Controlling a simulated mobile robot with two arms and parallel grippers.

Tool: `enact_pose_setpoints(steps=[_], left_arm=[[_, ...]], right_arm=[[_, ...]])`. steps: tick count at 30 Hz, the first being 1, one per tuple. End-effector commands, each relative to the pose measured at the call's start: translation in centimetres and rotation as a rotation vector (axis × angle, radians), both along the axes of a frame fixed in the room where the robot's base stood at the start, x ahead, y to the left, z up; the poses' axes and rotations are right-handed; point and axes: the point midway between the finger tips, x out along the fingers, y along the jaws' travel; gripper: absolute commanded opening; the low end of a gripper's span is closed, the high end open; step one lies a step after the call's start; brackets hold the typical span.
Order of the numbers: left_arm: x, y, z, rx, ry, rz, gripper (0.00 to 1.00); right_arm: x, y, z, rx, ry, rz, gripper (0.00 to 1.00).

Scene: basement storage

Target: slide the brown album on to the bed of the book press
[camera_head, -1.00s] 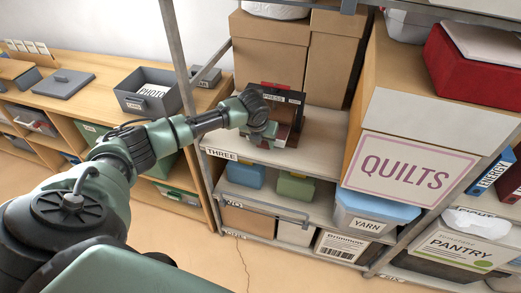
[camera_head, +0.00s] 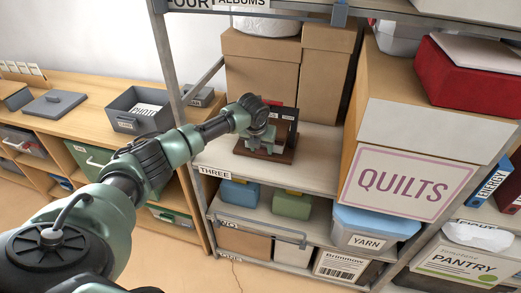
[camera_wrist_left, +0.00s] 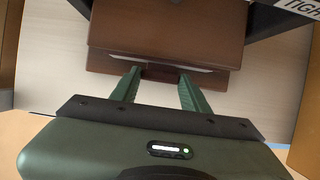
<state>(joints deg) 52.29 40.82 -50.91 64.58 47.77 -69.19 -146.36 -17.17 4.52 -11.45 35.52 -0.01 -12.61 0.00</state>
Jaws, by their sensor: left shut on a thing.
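The book press (camera_head: 284,118) stands on the shelf labelled THREE, dark brown with small white labels. My left gripper (camera_head: 262,137) reaches in front of it and covers much of it. In the left wrist view the two green fingers of this gripper (camera_wrist_left: 160,77) close on a brown edge, which I take as the near edge of the brown album (camera_wrist_left: 108,62). A pale strip like pages shows just above that edge. A broad brown board (camera_wrist_left: 165,25) lies beyond; I cannot tell how far the album overlaps the press bed. My right gripper is not in view.
Tall cardboard boxes (camera_head: 262,65) stand behind the press. The big QUILTS box (camera_head: 405,185) closes in the right side. A metal upright (camera_head: 170,70) stands left of the press. Bare shelf (camera_head: 222,153) shows left of the press and in front of it.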

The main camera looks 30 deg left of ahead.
Motion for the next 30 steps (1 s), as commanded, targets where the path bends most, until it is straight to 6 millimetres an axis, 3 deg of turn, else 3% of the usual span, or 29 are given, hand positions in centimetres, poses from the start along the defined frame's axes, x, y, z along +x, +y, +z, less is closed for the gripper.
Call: enact_pose_setpoints(steps=[26, 27, 30], left_arm=[[-0.08, 0.01, -0.54, 0.0, 0.002, 0.0, 0.16], [-0.09, 0.0, -0.55, 0.0, 0.002, 0.0, 0.48], [-0.08, 0.01, -0.55, 0.0, 0.002, 0.0, 0.71]], right_arm=[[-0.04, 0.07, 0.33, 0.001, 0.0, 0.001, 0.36], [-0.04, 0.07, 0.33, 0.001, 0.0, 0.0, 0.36], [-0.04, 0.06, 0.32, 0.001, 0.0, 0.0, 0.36]])
